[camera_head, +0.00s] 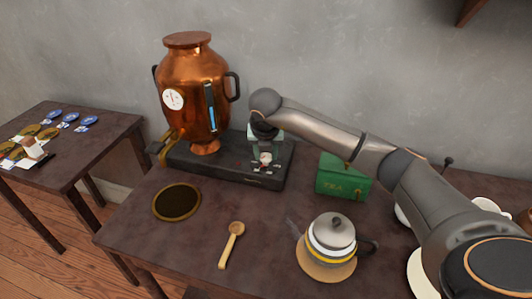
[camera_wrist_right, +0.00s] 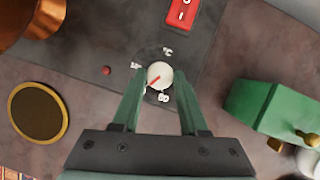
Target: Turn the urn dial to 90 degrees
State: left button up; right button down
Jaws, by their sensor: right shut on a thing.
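The copper urn (camera_head: 195,90) stands on a dark base (camera_head: 225,158) on the table. Its white dial (camera_head: 265,158) is at the right part of the base. In the right wrist view the round white dial (camera_wrist_right: 159,75) has a red pointer line, aimed to the lower left, with "°C" and "90" marks around it. My right gripper (camera_wrist_right: 158,90) is over the dial, with its green fingers on either side, shut on it. In the head view this gripper (camera_head: 264,148) comes down onto the base. My left gripper is in neither view.
A red switch (camera_wrist_right: 182,12) and a small red light (camera_wrist_right: 106,70) are on the base near the dial. A green tea box (camera_head: 342,178) stands to the right. A teapot (camera_head: 330,240), wooden spoon (camera_head: 231,245) and round dark mat (camera_head: 177,202) are in front.

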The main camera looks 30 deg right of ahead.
jog(key=shift+c, duration=2.2)
grip_release()
jog(key=v, duration=1.2)
jog(key=shift+r+p, duration=0.3)
jog(key=shift+p, duration=0.15)
jog(key=shift+s+a+f, duration=0.1)
